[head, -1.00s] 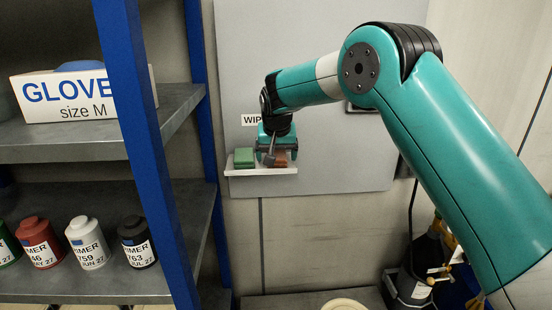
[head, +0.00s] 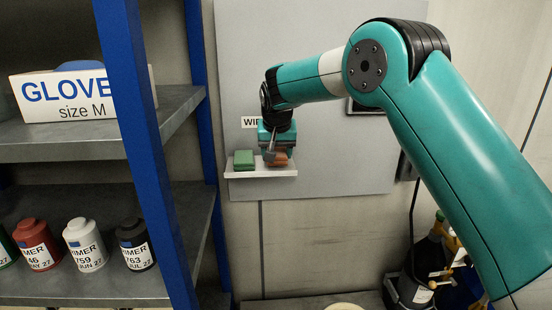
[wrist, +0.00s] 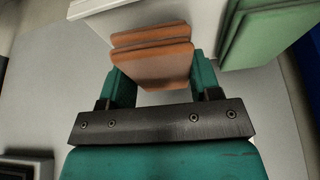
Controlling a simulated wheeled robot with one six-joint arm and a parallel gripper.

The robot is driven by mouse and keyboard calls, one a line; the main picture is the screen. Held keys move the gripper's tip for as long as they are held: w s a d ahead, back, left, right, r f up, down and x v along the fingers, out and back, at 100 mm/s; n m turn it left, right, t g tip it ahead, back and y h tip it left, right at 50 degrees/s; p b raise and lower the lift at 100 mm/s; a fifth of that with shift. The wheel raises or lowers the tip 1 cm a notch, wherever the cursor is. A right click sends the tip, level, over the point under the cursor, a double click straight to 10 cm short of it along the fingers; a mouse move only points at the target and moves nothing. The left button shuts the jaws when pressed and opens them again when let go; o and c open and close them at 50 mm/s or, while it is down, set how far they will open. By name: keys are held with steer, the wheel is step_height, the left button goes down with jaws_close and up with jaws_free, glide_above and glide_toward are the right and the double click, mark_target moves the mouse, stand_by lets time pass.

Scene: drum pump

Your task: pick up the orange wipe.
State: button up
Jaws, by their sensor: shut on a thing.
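The orange wipe (head: 279,159) is a folded, layered pad at the right part of the small white ledge (head: 250,174) under the "WIPES" label, which is partly hidden. My gripper (head: 275,155) is over it from above. In the wrist view the orange wipe (wrist: 152,62) sits between the two teal fingers of my gripper (wrist: 160,78), one finger against each side, and the jaws are shut on it. It looks slightly tilted in the head view. I cannot tell whether its underside touches the ledge.
A green wipe (head: 244,159) lies close to the left of the orange one; it shows in the wrist view too (wrist: 275,30). A blue shelf post (head: 150,150) stands left, with a glove box (head: 65,97) and several bottles on shelves. A grey wall panel (head: 320,60) is behind.

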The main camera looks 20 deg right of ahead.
step_height(320, 180, up, 6)
steer(key=shift+r+b, duration=0.1)
steer(key=shift+b, duration=0.45)
steer(key=s+a+b, duration=0.2)
steer(key=s+b, duration=0.2)
steer(key=s, duration=0.5)
steer(key=s+a+b, duration=0.2)
steer(key=s+b, duration=0.2)
steer(key=s, duration=0.6)
steer(key=shift+s, duration=0.1)
